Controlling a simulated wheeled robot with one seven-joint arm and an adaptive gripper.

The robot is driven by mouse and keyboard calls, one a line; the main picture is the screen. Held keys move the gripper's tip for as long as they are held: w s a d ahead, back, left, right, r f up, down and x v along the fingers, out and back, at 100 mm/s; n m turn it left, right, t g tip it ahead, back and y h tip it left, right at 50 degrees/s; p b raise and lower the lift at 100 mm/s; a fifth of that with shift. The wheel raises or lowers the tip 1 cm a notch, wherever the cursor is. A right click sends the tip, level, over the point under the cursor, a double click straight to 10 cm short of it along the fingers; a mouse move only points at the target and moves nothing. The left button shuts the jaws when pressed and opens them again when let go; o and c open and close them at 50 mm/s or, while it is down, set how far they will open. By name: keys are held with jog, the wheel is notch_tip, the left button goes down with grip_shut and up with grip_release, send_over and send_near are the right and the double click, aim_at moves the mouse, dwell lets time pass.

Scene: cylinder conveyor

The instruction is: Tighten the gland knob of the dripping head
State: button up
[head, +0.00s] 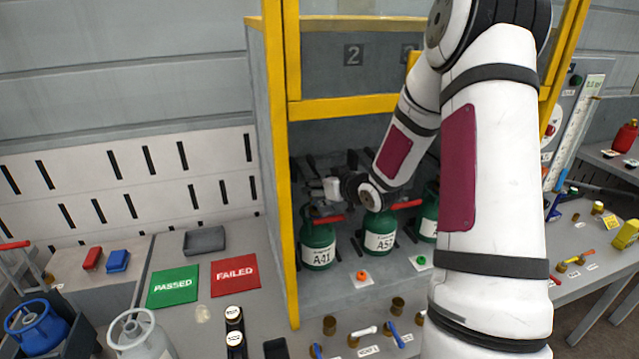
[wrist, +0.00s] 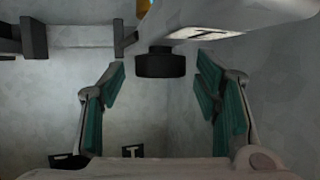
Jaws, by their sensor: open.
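In the wrist view my gripper (wrist: 162,80) is open, its two teal-padded fingers apart. A dark knob (wrist: 160,62) shows between and just beyond the fingertips, with a gap on each side; a pale body spreads above it. In the head view the end of my arm is inside the yellow-framed cabinet, above the green cylinders labelled A41 (head: 318,246) and A51 (head: 380,234). A third green cylinder (head: 429,212) is partly hidden by my arm. The filling heads above the cylinders are mostly hidden. I cannot tell which head drips; no drop shows.
The yellow post (head: 283,180) stands left of the cylinders and a yellow crossbar (head: 345,107) runs above them. Knobs and blue-handled tools (head: 393,332) lie on the front bench. Green PASSED (head: 173,287) and red FAILED (head: 235,275) mats lie left of the cabinet.

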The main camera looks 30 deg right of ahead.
jog(key=c, duration=1.1)
jog(key=shift+c, duration=0.2)
jog(key=shift+a+m+h+b, duration=0.1)
jog(key=shift+m+h+b, duration=0.2)
jog(key=m+h+b, duration=0.2)
jog(key=shift+w+a+f+h, duration=0.1)
jog(key=shift+w+a+h, duration=0.1)
jog(key=shift+h, duration=0.1)
jog(key=m+g+h+b, duration=0.1)
jog(key=m+h+b, duration=0.1)
jog(key=h+b, duration=0.1)
jog(key=shift+a+m+b, duration=0.1)
jog(key=shift+m+b, duration=0.3)
jog(key=shift+b, duration=0.15)
jog(key=shift+g+b, duration=0.3)
jog(key=shift+b, duration=0.05)
jog(key=shift+s+m+h, duration=0.1)
jog(key=shift+m+h, duration=0.3)
